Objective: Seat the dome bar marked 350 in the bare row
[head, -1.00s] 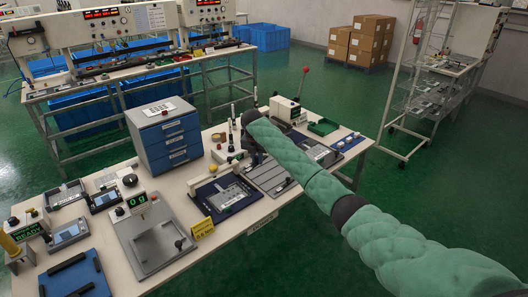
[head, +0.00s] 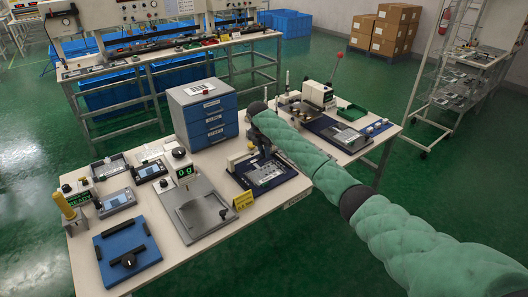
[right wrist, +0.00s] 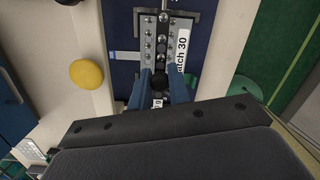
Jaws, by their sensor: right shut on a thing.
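My right gripper (right wrist: 160,92) points down with its blue fingers closed on a dark round-knobbed piece (right wrist: 160,80), which appears to be the dome bar. A scrap of white label shows under it, but I cannot read 350. In the head view this gripper (head: 264,150) is over the metal plate (head: 266,174) in the jig on the dark blue mat. In the right wrist view the plate (right wrist: 181,27) has shiny domes along both sides of a dark middle strip. A label on it reads "...atch 30". I cannot tell whether the piece touches the plate. My left gripper is out of view.
A yellow round knob (right wrist: 86,74) is left of the fingers. A yellow sign (head: 243,200) stands beside the mat. A scale (head: 200,212) and a blue drawer cabinet (head: 206,118) are left of the jig. A press with a red-tipped lever (head: 338,58) stands behind.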

